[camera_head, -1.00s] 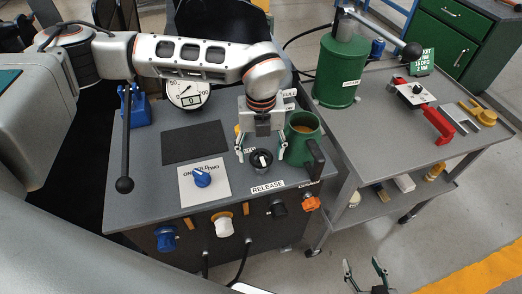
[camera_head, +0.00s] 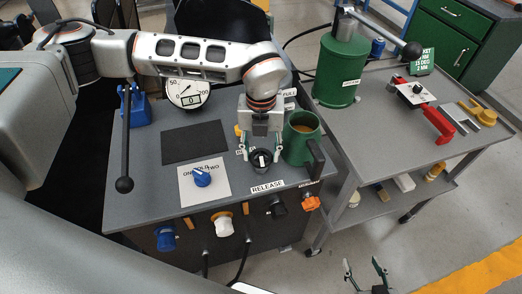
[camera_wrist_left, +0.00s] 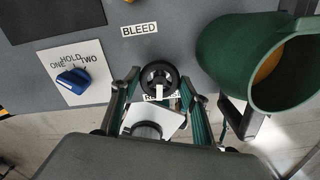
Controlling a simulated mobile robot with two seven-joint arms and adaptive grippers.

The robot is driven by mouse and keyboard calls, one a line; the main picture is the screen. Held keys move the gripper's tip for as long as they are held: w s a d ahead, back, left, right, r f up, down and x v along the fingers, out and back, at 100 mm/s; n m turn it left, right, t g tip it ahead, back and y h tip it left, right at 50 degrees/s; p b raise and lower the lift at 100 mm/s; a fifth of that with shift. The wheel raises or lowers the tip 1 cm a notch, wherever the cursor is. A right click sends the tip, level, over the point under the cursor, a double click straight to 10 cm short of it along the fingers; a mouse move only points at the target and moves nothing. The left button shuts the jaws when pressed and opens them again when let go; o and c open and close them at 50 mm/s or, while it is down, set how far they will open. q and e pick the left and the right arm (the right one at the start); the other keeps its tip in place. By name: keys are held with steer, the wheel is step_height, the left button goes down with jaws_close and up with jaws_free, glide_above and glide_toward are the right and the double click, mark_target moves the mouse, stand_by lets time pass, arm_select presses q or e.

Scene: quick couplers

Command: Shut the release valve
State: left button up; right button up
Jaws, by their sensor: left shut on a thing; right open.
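A round black knob (camera_head: 262,161) with a white pointer bar sits on the grey bench top, between a BLEED label behind it and a RELEASE label (camera_head: 267,187) in front. My left gripper (camera_head: 261,157) points down and is shut on this knob. In the left wrist view the knob (camera_wrist_left: 160,77) is between the two fingers, with its white pointer bar (camera_wrist_left: 159,92) toward the bottom of the picture. There the BLEED label (camera_wrist_left: 139,30) is clear and the RELEASE label is partly hidden. My right gripper (camera_head: 366,274) is open and empty, low over the floor.
A green mug-like container (camera_head: 302,138) stands close to the right of my left gripper. A blue selector knob (camera_head: 202,178) is to the left. Coloured couplers, including a white one (camera_head: 223,224), line the bench front. A grey cart (camera_head: 385,130) stands at right.

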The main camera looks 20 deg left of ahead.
arm_select(q)
steer(key=m, duration=0.9)
steer(key=shift+d+r, duration=0.1)
steer(key=m, duration=0.3)
steer(key=shift+m, duration=0.3)
steer(key=m, duration=0.4)
steer(key=shift+m, duration=0.3)
steer(key=m+p, duration=0.1)
steer(key=m, duration=0.3)
steer(key=shift+s, duration=0.1)
steer(key=m, duration=0.5)
steer(key=m+p, duration=0.1)
steer(key=m, duration=0.2)
steer(key=shift+m, duration=0.3)
steer(key=shift+s+m+p, duration=0.1)
steer(key=shift+m+p, duration=0.45)
steer(key=shift+m, duration=1.65)
